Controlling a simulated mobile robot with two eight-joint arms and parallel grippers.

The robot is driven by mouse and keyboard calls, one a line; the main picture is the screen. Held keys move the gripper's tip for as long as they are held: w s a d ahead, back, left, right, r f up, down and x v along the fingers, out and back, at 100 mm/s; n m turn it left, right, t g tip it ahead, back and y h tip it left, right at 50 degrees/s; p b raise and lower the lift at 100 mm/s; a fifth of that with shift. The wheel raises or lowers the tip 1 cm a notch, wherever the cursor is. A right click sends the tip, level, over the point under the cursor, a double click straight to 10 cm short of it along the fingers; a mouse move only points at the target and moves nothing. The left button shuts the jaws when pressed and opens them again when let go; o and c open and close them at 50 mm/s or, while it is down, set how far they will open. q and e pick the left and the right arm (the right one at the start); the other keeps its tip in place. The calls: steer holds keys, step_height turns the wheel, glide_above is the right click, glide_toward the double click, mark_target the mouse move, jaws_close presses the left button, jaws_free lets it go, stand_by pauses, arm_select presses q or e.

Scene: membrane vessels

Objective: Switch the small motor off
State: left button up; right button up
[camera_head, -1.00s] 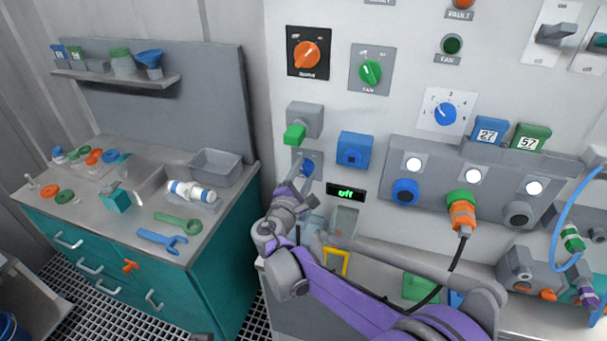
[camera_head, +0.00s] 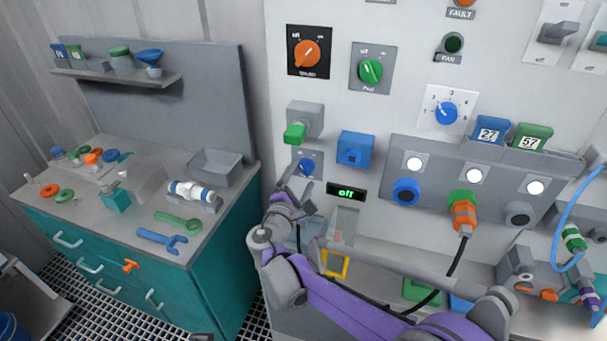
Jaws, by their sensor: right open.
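A small blue knob (camera_head: 307,166) sits on a grey plate on the panel, below the green lever switch. The dark display (camera_head: 346,193) to its lower right reads "off" in green. My right gripper (camera_head: 297,180) is open just below and in front of the knob, with its fingers partly over the plate. No object shows between the fingers. I cannot tell whether a finger touches the knob. No label for the small motor is readable. My left gripper is not in view.
A blue square socket (camera_head: 355,149) and a green-handled switch (camera_head: 296,133) are close by. An orange plug (camera_head: 464,215) with a black cable hangs to the right. A yellow frame (camera_head: 335,264) is below. The workbench (camera_head: 125,226) with tools stands at left.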

steer(key=v, duration=0.8)
steer(key=shift+s+b, duration=0.4)
steer(key=shift+a, duration=0.1)
steer(key=s+d+m+g, duration=0.1)
steer(key=d, duration=0.2)
steer(key=s+d+f+m+g, duration=0.1)
steer(key=d+m, duration=0.1)
steer(key=d, duration=0.2)
steer(key=s+d+f+m+g+h, duration=0.1)
steer(key=d+g, duration=0.1)
steer(key=d, duration=0.2)
steer(key=shift+s+d+f+m+p, duration=0.1)
steer(key=shift+d+f+m+p, duration=0.15)
steer(key=shift+m+p, duration=0.15)
steer(key=s+d+f+m+g+y+p, duration=0.1)
steer(key=s+d+f+m+g, duration=0.2)
steer(key=s+d+m, duration=0.3)
steer(key=s+d+f+m+g+y, duration=0.1)
steer(key=s+d+f+m+g, duration=0.2)
steer(key=s+d, duration=0.35)
steer(key=s+a+f+m+g+y, duration=0.1)
steer(key=s+f+m+y, duration=0.1)
steer(key=s, duration=0.4)
steer(key=s+a+f+m+y, duration=0.1)
steer(key=s+a+m+y, duration=0.1)
steer(key=s+m, duration=0.2)
steer(key=shift+s+f+m+g+y+p, duration=0.3)
steer(key=shift+s+f+m+g+p, duration=0.1)
steer(key=shift+s, duration=0.55)
